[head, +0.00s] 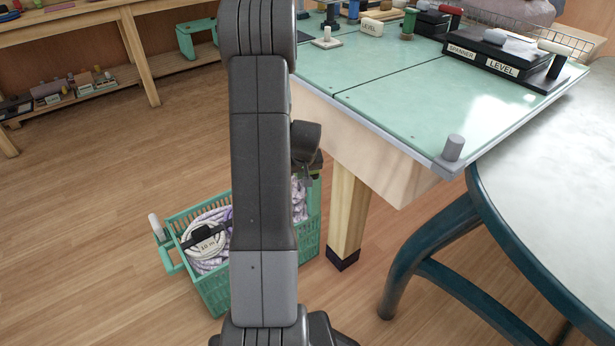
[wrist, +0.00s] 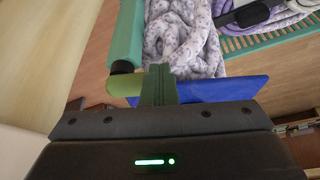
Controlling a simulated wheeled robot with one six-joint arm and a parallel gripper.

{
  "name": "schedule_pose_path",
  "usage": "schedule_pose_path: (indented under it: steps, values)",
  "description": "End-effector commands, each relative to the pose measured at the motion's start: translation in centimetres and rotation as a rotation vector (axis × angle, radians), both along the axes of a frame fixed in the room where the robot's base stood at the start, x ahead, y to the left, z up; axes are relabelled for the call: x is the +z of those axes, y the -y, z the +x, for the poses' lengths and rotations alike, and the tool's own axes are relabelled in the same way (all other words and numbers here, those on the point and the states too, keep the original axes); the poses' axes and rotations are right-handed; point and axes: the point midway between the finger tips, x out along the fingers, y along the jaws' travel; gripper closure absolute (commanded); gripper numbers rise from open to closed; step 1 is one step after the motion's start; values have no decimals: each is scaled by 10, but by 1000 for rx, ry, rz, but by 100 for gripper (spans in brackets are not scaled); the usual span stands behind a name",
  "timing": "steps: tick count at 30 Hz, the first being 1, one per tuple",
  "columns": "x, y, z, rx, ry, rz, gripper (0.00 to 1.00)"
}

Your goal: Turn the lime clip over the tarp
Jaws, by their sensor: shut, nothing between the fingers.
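The lime clip (wrist: 124,84) shows in the wrist view as a rounded olive-lime piece below a dark collar on a teal post. My gripper (wrist: 160,72) is shut and empty, its dark green fingers just right of the clip; I cannot tell if they touch it. Pale speckled lavender cloth (wrist: 182,35), probably the tarp, lies bunched beyond the fingertips. It also shows in the head view (head: 299,198), in the right part of the teal crate (head: 213,289). My arm hides much of the crate and the clip there.
A flat blue piece (wrist: 225,89) lies behind the fingers. A white rope coil (head: 204,241) under a dark strap fills the crate's left part. A green-topped workbench (head: 420,110) and its wooden leg (head: 347,215) stand close right. Floor at left is clear.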

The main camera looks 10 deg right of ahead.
Motion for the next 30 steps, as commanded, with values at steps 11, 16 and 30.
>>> schedule_pose_path:
  steps: [11, 16, 30]
  values:
    - [-1, -9, 18, 15, 0, -1, 100]
    - [0, -10, 23, 13, 2, 0, 100]
    - [0, -11, 27, 13, 1, 0, 100]
